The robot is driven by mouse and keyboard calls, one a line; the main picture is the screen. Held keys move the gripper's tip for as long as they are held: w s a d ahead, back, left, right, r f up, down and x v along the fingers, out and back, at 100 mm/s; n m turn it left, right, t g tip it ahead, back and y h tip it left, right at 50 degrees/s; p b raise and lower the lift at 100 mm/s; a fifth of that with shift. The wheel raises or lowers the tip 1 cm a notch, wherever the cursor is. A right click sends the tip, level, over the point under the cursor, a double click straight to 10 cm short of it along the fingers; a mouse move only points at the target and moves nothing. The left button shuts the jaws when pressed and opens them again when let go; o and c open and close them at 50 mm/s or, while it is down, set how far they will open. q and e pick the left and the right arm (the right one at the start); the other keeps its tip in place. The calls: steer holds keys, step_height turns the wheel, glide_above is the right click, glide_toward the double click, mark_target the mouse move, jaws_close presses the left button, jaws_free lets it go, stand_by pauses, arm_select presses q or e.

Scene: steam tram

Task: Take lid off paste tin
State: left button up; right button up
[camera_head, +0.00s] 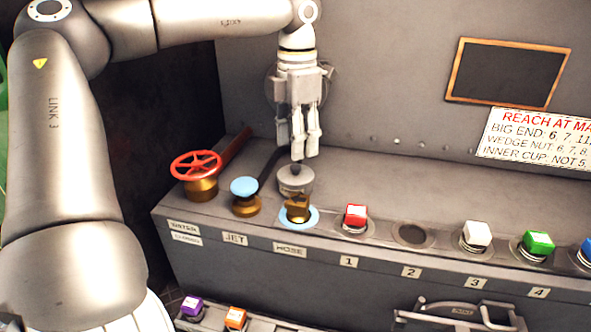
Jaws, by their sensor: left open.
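A small round grey tin with a lid and a dark knob (295,178), which looks like the paste tin, stands on the grey bench behind the brass hose fitting. My left gripper (304,152) points down from above, its fingertips just over the tin's lid. It is open, with nothing seen between its fingers. In this view I cannot tell whether a fingertip touches the knob. The lid appears to sit on the tin. My right gripper is not in view.
A red handwheel (196,165), a blue-topped jet valve (244,188) and the brass hose fitting (296,209) stand close by. Coloured blocks, such as a red one (355,215), line the bench's front edge. A dark lever (268,168) lies left of the tin.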

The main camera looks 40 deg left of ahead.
mark_target(295, 166)
arm_select(q)
steer(key=shift+a+f, duration=0.1)
steer(key=shift+f, duration=0.3)
steer(key=f+p, duration=0.1)
steer(key=f, duration=0.1)
steer(key=f+p, duration=0.1)
steer(key=f, duration=0.1)
steer(key=shift+w+a+f, duration=0.1)
steer(key=shift+a, duration=0.1)
steer(key=shift+f, duration=0.5)
steer(key=c, duration=0.5)
steer(key=shift+c, duration=1.5)
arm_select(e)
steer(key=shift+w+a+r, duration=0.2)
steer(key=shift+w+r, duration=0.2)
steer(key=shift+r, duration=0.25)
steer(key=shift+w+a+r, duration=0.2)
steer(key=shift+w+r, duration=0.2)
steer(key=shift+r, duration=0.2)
